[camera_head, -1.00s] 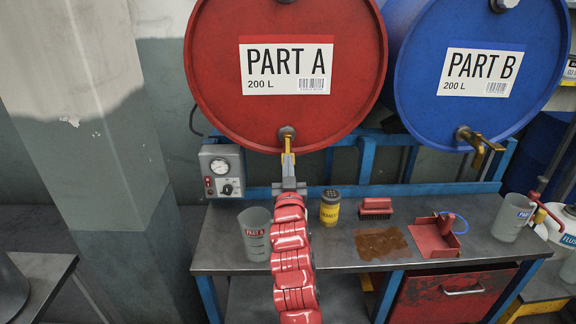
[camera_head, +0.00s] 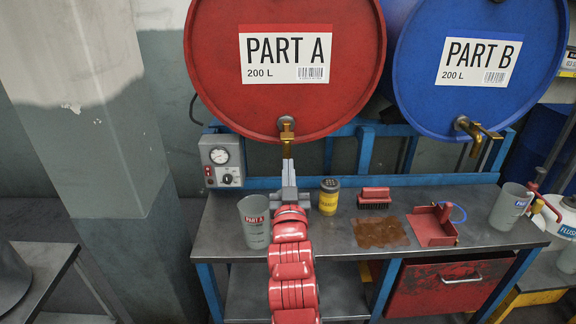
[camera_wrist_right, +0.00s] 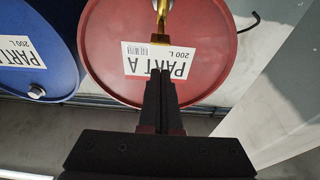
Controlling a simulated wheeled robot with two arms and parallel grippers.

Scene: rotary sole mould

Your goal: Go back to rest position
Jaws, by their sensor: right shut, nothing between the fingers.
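My right gripper (camera_head: 288,172) is shut and empty, just below the brass tap (camera_head: 286,136) of the red PART A drum (camera_head: 280,100). A gap seems to lie between the fingertips and the tap, though the arm hides part of this. In the right wrist view my shut fingers (camera_wrist_right: 161,76) point towards the red drum (camera_wrist_right: 110,75), with its tap (camera_wrist_right: 161,20) at the top. My left gripper is not in view.
The grey PART A cup (camera_head: 255,222) stands close left of my right arm. The blue PART B drum (camera_head: 460,100) is at the right.

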